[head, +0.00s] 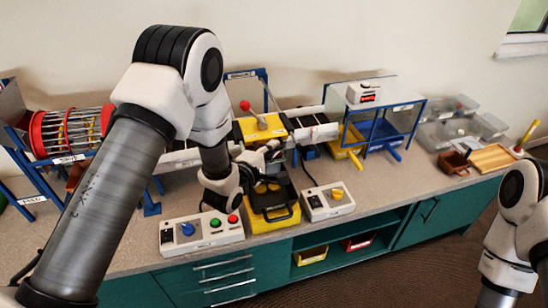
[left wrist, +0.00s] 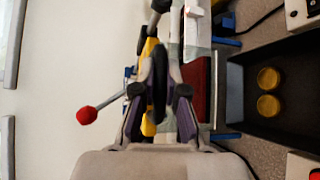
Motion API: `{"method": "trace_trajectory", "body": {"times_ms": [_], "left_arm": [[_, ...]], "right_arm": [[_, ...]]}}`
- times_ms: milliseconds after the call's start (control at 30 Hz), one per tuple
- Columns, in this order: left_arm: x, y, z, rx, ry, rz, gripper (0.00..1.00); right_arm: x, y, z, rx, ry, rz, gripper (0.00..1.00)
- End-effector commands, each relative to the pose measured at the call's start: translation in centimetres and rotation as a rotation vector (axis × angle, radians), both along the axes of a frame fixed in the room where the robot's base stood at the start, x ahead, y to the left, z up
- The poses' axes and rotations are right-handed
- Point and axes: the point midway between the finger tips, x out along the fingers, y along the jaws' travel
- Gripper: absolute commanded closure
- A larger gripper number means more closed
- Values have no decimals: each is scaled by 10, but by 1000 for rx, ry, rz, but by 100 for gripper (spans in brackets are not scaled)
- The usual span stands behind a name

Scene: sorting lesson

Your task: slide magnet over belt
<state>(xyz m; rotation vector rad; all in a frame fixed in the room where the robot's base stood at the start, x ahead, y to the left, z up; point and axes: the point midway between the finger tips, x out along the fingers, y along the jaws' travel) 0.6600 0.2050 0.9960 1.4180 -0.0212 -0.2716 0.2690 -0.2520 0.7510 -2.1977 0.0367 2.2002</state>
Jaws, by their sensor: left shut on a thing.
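The yellow magnet unit (head: 250,129) with a red-knobbed lever stands over the belt (head: 312,133), a pale strip running left to right along the counter. My left gripper (head: 270,152) is at the front side of the unit. In the left wrist view, my left gripper (left wrist: 158,94) is shut on a dark upright handle (left wrist: 160,75), with yellow parts of the unit behind it. The red knob (left wrist: 86,116) shows left of the fingers and the pale belt (left wrist: 196,45) to their right. The magnet's underside is hidden. My right arm shows at the right edge; its gripper is out of view.
A black bin (head: 284,214) with yellow discs stands in front of the belt, between two control boxes (head: 205,232) (head: 329,203). A drum with red rims (head: 37,135) is at the left, a clear-walled blue frame (head: 408,118) at the right. Trays lie farther right.

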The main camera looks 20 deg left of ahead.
Motion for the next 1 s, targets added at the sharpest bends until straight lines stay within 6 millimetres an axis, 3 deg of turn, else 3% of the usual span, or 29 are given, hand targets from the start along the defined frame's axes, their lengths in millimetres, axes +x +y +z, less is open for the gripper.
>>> {"method": "trace_trajectory", "body": {"times_ms": [167, 200, 267, 667, 767, 1000], "left_arm": [[-1, -1, -2, 1, 5, -1, 100], [-1, -1, -2, 1, 5, -1, 82], [-1, -1, -1, 1, 5, -1, 63], [-8, 1, 0, 0, 4, 0, 63], [-25, 5, 2, 0, 7, 2, 63], [-85, 18, 11, -2, 9, 2, 63]], "right_arm": [[0, 0, 0, 0, 0, 0, 6], [0, 0, 0, 0, 0, 0, 6], [0, 0, 0, 0, 0, 0, 6], [0, 0, 0, 0, 0, -1, 6], [0, 0, 0, 0, 0, 0, 6], [0, 0, 0, 0, 0, 0, 6]]}}
